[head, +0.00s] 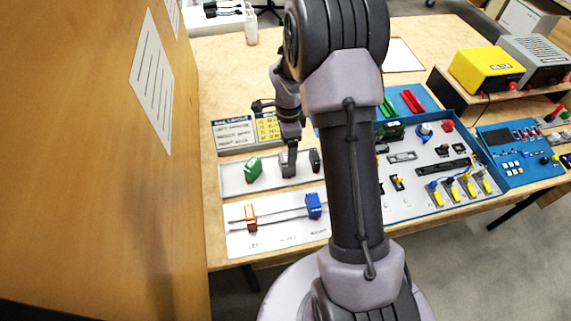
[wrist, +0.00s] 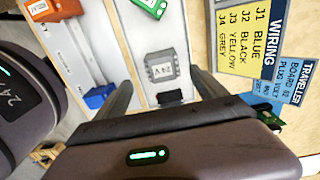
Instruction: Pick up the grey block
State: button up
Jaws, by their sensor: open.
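The grey block (wrist: 160,72), marked 24V, lies in a pale tray (wrist: 142,50) in the wrist view. In the head view the grey block (head: 288,169) is partly hidden under my gripper (head: 289,147), between a green block (head: 253,168) and a black block (head: 315,160). In the wrist view my gripper (wrist: 163,82) is open, one finger on each side of the grey block in the picture. The block looks clear of both fingers; I cannot tell how far above it they are.
A white board with rails carries an orange block (head: 250,216) and a blue block (head: 313,206) in front of the tray. Label cards (head: 236,134) stand behind it. A blue-edged panel (head: 432,208) is at right. A wooden wall (head: 100,200) rises at left.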

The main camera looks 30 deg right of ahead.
jog(key=f+b, duration=0.1)
jog(key=f, duration=0.3)
jog(key=f+b, duration=0.1)
jog(key=f, duration=0.1)
jog(key=shift+w+f+b, duration=0.15)
jog(key=shift+w+b, duration=0.15)
jog(key=shift+c, duration=1.1)
jog(key=c, duration=1.3)
notch_tip(320, 180, up, 10)
jog(key=p, duration=0.4)
jog(key=shift+r, duration=0.2)
jog(key=shift+c, duration=0.2)
jog(key=shift+f, duration=0.1)
jog(key=o, duration=0.6)
jog(key=c, duration=0.5)
jog(key=shift+c, duration=0.2)
